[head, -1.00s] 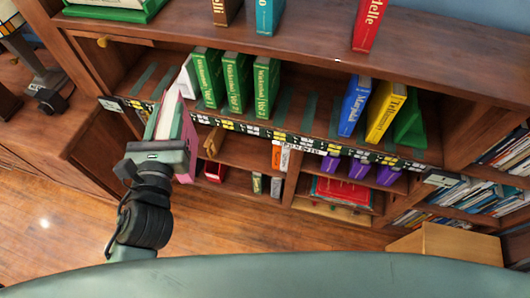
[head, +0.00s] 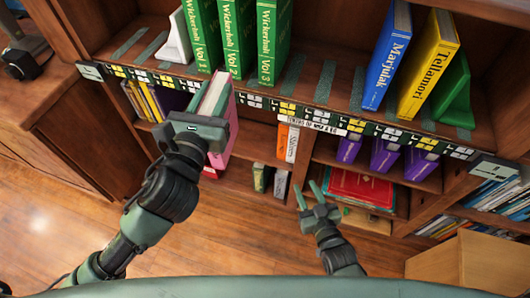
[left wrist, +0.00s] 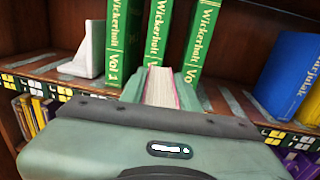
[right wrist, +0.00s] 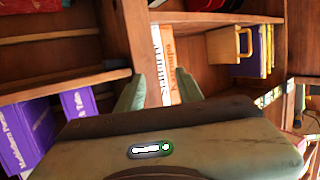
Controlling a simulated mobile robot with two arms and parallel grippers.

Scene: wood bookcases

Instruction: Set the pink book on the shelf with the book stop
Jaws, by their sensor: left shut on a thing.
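The pink book (head: 224,140) is in my left gripper (head: 212,98), held upright in front of the shelf edge. In the left wrist view the book's page edges (left wrist: 161,87) show between the fingers. The shelf (head: 312,65) carries a white book stop (head: 175,40) at its left and a green book stop (head: 456,98) at its right. Three green Wickerholt books (head: 235,38) stand right of the white stop. My right gripper (head: 309,193) is open and empty, in front of the lower shelves.
A blue book (head: 387,58) and a yellow book (head: 428,65) stand beside the green stop. Between them and the green books is a free gap with dark strips. Purple books (head: 384,157) and orange and white books are below. A wooden box (head: 462,262) stands lower right.

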